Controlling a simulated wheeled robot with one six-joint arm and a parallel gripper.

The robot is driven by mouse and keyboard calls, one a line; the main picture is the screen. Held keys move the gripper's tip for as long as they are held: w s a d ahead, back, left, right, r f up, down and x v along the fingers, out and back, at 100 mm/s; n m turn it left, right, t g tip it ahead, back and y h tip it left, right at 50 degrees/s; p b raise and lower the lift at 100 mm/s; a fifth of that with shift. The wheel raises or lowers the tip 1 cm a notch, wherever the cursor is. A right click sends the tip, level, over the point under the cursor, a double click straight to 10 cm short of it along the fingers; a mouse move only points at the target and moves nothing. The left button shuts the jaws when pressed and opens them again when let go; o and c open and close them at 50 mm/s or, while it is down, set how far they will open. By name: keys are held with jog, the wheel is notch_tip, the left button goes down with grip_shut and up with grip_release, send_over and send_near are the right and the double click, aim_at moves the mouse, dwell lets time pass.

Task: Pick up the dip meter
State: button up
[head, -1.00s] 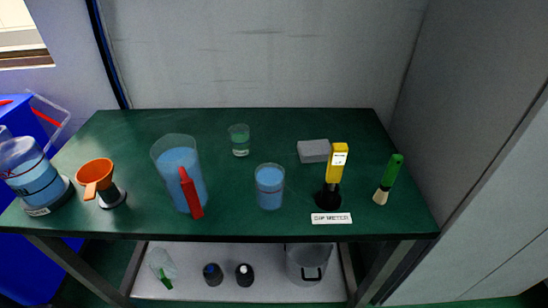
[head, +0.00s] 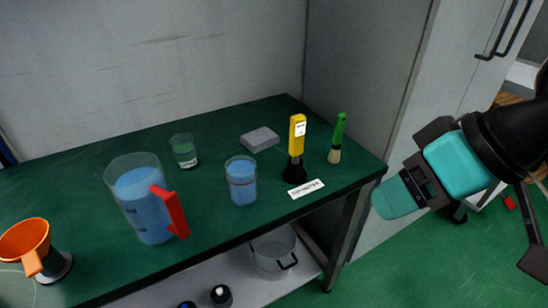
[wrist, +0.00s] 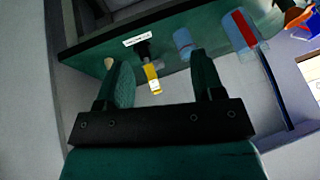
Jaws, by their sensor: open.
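The dip meter (head: 297,138) is yellow with a small pale display and stands upright in a black base (head: 294,172) near the right end of the green table. A white label (head: 306,188) lies in front of it. My gripper (head: 400,196) is at the right, off the table's right end and apart from the dip meter. In the wrist view my gripper (wrist: 164,75) is open and empty. The dip meter (wrist: 152,78) shows there beyond and between the two fingers, at a distance.
A green-handled brush (head: 338,138) stands right of the dip meter, and a grey block (head: 260,139) lies behind left. A blue-filled beaker (head: 242,182), a jug with red handle (head: 145,205), a small glass (head: 184,152) and an orange funnel (head: 26,243) stand left. A cabinet (head: 375,75) borders the right.

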jog(key=w+a+f+t+y+b, duration=0.2)
jog(key=w+f+t+b, duration=0.2)
jog(key=w+f+b, duration=0.25)
jog(key=t+y+b, duration=0.3)
jog(key=t+b, duration=0.5)
jog(key=b, duration=0.3)
send_near(301, 127)
jog(key=p+x, duration=0.3)
jog(key=p, duration=0.5)
jog(key=p+x, duration=0.3)
jog(key=p, duration=0.6)
jog(key=shift+a+r, duration=0.25)
jog(key=shift+a, duration=0.2)
jog(key=shift+w+a+f+p, duration=0.15)
jog(key=shift+w+a+p, duration=0.15)
jog(key=shift+w+p, duration=0.15)
jog(key=p+x, duration=0.3)
jog(key=p, duration=0.1)
jog(key=shift+w+r, duration=0.3)
jog(key=shift+w, duration=0.15)
jog(key=shift+w+a+f+p, duration=0.15)
jog(key=shift+w+a+p, duration=0.2)
jog(key=shift+w+p, duration=0.3)
jog(key=shift+f, duration=0.15)
